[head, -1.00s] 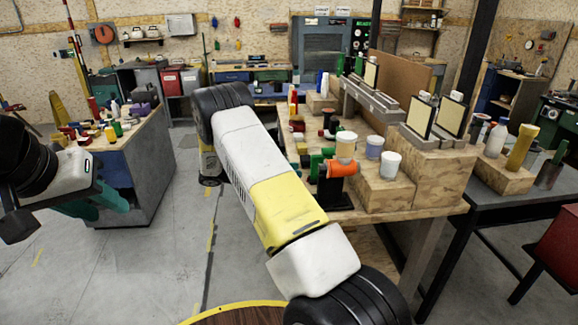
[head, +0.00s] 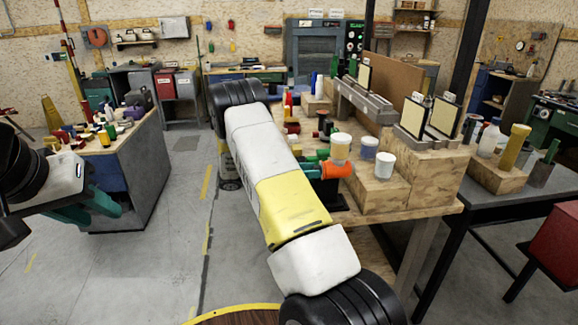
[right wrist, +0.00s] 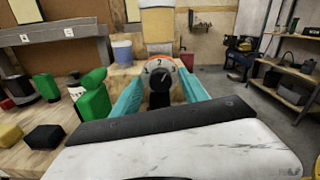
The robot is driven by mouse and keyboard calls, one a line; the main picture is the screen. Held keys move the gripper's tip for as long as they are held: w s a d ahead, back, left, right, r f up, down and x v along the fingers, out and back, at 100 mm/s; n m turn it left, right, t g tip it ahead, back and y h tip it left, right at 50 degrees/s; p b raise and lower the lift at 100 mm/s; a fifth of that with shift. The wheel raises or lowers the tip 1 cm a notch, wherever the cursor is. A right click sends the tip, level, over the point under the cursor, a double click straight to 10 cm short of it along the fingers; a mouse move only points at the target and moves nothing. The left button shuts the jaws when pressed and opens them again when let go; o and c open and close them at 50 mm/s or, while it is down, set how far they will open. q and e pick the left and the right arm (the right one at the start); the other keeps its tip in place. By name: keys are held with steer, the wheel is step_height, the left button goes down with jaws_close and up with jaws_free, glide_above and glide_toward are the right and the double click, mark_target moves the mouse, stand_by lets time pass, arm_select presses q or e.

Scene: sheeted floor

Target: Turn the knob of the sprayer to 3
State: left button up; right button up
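The orange sprayer (head: 337,169) stands near the front left edge of the wooden workbench in the head view. In the right wrist view its round dial face (right wrist: 159,65) shows 1, 2 and 3, with a black knob (right wrist: 160,88) in front. The knob's pointer looks tilted up and right, towards the 3 side, but is small. My right gripper (right wrist: 160,84) is open, with its teal fingers on either side of the knob; contact is unclear. In the head view my forearm partly hides it. My left gripper (head: 98,207) hangs empty at the left, its opening unclear.
White-lidded tubs (head: 386,166) stand on a wooden block right of the sprayer. Green items (right wrist: 93,97) and a black block (right wrist: 44,138) lie left of my right gripper. Another bench (head: 140,150) stands at the left. Open floor (head: 160,255) lies between the benches.

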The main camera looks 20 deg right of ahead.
jaws_close()
steer(key=shift+m, duration=3)
steer(key=shift+s+m, duration=0.1)
steer(key=shift+m, duration=0.2)
steer(key=shift+o, duration=0.4)
jaws_free()
